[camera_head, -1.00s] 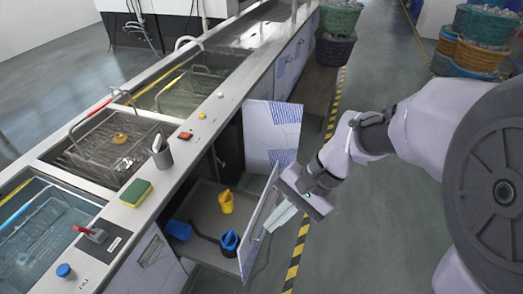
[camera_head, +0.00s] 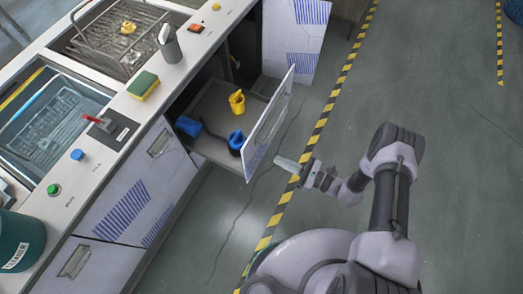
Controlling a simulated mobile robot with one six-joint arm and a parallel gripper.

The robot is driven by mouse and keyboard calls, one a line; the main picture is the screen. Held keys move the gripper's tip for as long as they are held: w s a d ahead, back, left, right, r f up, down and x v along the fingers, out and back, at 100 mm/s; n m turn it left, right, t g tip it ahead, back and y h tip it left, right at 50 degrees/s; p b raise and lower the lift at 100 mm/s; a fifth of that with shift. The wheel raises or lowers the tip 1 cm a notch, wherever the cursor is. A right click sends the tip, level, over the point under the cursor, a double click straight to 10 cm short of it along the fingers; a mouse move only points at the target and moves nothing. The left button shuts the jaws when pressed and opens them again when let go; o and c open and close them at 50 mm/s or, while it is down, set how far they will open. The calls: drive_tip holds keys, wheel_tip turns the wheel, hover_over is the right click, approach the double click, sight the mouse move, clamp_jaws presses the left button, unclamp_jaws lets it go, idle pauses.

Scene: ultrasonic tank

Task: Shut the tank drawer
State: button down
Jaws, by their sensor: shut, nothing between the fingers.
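The tank drawer (camera_head: 222,104) stands pulled out from the cabinet under the tank counter. Its white front panel (camera_head: 266,128) faces right, toward my arm. Inside the drawer are a yellow item (camera_head: 237,102), a blue item (camera_head: 189,126) and a blue-and-black item (camera_head: 236,142). My gripper (camera_head: 283,163) is shut and empty. In the picture it lies just right of the lower part of the drawer front. I cannot tell whether it touches the panel.
The counter (camera_head: 123,105) holds a sponge (camera_head: 143,85), a red switch (camera_head: 100,122) and coloured buttons. An open cabinet door (camera_head: 297,30) stands beyond the drawer. A yellow-black floor stripe (camera_head: 324,117) runs beside the drawer.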

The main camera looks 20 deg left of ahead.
sight(252, 148)
drive_tip(key=a, duration=0.3)
drive_tip(key=a+b, duration=0.1)
drive_tip(key=a, duration=0.2)
drive_tip(key=a+b, duration=0.1)
drive_tip(key=a, duration=0.2)
drive_tip(key=shift+w, duration=0.3)
